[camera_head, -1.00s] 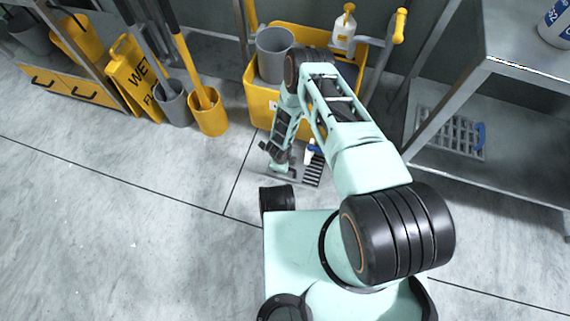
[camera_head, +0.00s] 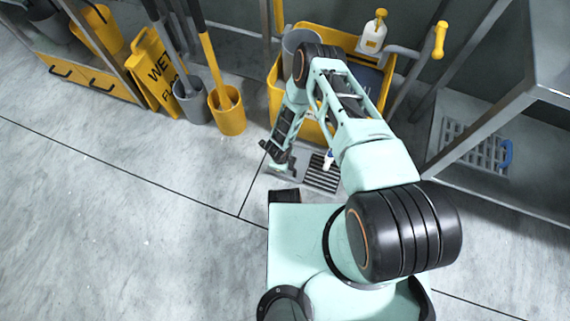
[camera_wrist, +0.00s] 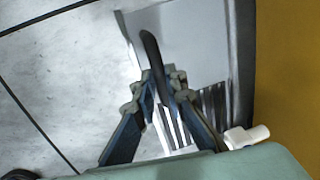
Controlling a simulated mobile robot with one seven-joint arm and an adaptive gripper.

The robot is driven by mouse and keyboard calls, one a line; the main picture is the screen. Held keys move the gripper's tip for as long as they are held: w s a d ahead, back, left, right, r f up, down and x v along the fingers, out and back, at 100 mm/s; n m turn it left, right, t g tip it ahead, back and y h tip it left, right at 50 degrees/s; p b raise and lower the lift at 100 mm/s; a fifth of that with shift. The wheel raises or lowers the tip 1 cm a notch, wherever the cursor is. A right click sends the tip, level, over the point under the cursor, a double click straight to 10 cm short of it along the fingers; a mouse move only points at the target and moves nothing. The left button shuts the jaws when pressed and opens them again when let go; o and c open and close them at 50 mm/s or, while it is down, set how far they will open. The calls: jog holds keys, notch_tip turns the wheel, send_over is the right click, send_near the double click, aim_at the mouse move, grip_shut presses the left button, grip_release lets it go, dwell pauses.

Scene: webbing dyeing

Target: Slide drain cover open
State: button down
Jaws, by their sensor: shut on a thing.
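The drain cover (camera_head: 267,181) is a flat grey plate on the floor just ahead of my base. It also shows in the wrist view (camera_wrist: 195,45), with an upright dark handle (camera_wrist: 151,48). My gripper (camera_head: 280,167) is shut on this handle, its fingers on either side in the wrist view (camera_wrist: 160,84). The slotted drain grate (camera_head: 322,179) lies exposed to the right of the cover. Its dark slots also show below the plate in the wrist view (camera_wrist: 213,103). My fingers hide part of the handle and the cover.
A small white bottle (camera_wrist: 246,137) is close to the grate. A yellow mop cart (camera_head: 313,132) stands just behind the drain. A yellow bucket (camera_head: 229,117) and wet floor sign (camera_head: 157,72) are left of it. A metal shelf (camera_head: 520,175) is at right. Floor at left is clear.

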dwell(0.3)
jog(key=c, duration=2)
grip_release()
jog(key=shift+o, duration=0.2)
notch_tip(320, 180, up, 12)
jog(key=s, duration=0.2)
jog(key=shift+s+a, duration=0.15)
jog(key=shift+a, duration=0.25)
jog(key=shift+f, duration=0.1)
